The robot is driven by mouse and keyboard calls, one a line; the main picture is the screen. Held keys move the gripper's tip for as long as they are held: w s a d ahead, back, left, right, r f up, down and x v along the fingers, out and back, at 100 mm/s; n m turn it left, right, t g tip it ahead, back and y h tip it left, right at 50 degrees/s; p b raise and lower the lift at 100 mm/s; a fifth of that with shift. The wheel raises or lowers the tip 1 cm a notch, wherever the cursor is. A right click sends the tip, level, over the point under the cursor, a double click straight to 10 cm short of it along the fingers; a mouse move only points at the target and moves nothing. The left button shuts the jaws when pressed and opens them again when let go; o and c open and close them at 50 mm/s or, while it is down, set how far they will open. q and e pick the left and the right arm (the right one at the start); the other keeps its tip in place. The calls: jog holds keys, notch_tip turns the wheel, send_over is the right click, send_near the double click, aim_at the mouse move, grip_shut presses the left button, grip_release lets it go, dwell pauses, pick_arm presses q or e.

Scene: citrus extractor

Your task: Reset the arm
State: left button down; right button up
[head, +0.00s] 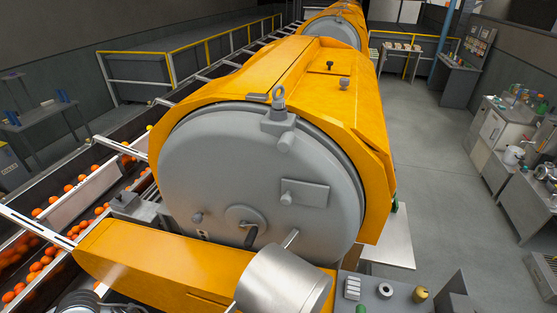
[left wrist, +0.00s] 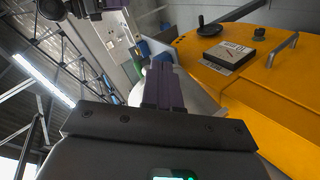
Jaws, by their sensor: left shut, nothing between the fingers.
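My left gripper (left wrist: 163,85) shows in the left wrist view with its two dark fingers side by side and shut, with nothing between them. It is beside the orange machine housing (left wrist: 265,75), which fills the right of that view. In the head view the citrus extractor (head: 260,185) stands in the middle, with a round grey door that is closed and an orange hood. I cannot make out either gripper in the head view. My right gripper does not show clearly in either view.
A conveyor (head: 60,215) with several oranges runs along the left. A metal cylinder (head: 283,280) and a control panel (head: 385,290) stand at the front. Benches with containers (head: 510,150) line the right side. The floor (head: 430,190) between is clear.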

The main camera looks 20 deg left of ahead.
pick_arm(q)
jog(key=w+d+f+n+t+y, duration=0.2)
jog(key=w+d+n+t+y, duration=0.35)
jog(key=d+t, duration=0.35)
jog(key=s+a+f+m+g+y, duration=0.3)
jog(key=s+a+f+g+y, duration=0.3)
jog(key=s+a, duration=0.3)
jog(key=shift+a+f+g, duration=0.3)
jog(key=shift+a, duration=0.45)
jog(key=shift+y, duration=0.25)
dwell(0.6)
